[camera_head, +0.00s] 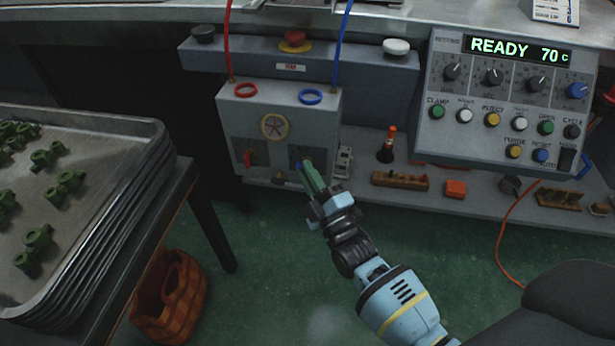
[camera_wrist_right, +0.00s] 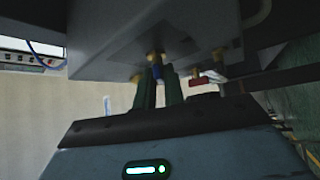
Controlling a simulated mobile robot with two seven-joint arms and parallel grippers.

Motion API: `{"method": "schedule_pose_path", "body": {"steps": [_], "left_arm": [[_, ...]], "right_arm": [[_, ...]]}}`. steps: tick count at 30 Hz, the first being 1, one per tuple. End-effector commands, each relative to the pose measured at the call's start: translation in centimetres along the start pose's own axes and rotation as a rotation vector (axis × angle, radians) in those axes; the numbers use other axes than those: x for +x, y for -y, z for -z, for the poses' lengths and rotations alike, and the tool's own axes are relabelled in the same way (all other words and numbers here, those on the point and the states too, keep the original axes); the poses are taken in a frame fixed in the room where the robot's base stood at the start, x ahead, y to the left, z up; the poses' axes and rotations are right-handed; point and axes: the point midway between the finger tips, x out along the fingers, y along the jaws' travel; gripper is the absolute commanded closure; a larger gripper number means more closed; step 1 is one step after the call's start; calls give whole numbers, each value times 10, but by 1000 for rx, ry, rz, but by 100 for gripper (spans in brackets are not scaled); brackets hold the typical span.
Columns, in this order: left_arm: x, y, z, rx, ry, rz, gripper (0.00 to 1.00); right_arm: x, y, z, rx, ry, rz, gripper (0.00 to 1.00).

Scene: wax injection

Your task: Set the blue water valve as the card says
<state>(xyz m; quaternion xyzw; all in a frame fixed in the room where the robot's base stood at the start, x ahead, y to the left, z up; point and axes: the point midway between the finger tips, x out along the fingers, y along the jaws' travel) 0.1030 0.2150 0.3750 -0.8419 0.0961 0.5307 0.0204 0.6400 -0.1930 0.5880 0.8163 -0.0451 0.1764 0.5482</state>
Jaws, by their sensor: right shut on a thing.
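The blue water valve (camera_head: 298,166) is on the lower front of the grey box (camera_head: 234,118), mostly hidden behind my right gripper. In the right wrist view its blue handle (camera_wrist_right: 157,72) shows between the green fingers, below a brass fitting. My right gripper (camera_head: 309,172) is shut on the blue valve. It also shows in the right wrist view (camera_wrist_right: 158,92). The handle's exact angle is hard to tell. A white card (camera_head: 553,10) stands at the top right, cut off by the picture edge; its small text is mostly unreadable. My left gripper is not in view.
A red valve (camera_head: 249,158) sits left of the blue one and also shows in the right wrist view (camera_wrist_right: 205,80). A round gauge (camera_head: 274,127) is above. A control panel (camera_head: 490,90) reads READY 70 C. Stacked trays (camera_head: 150,128) with green parts stand left.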

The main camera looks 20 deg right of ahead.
Motion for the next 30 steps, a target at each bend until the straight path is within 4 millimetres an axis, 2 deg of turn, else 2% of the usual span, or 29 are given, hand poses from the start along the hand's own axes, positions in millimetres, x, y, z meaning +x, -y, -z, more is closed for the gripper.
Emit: {"method": "schedule_pose_path", "body": {"steps": [15,16,20,30], "left_arm": [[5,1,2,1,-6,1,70],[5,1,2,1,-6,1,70],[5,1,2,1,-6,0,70],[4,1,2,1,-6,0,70]], "right_arm": [[0,1,0,20,1,-18,100],[0,1,0,20,1,-18,88],[0,1,0,20,1,-18,71],[-3,1,0,19,1,-17,70]]}}
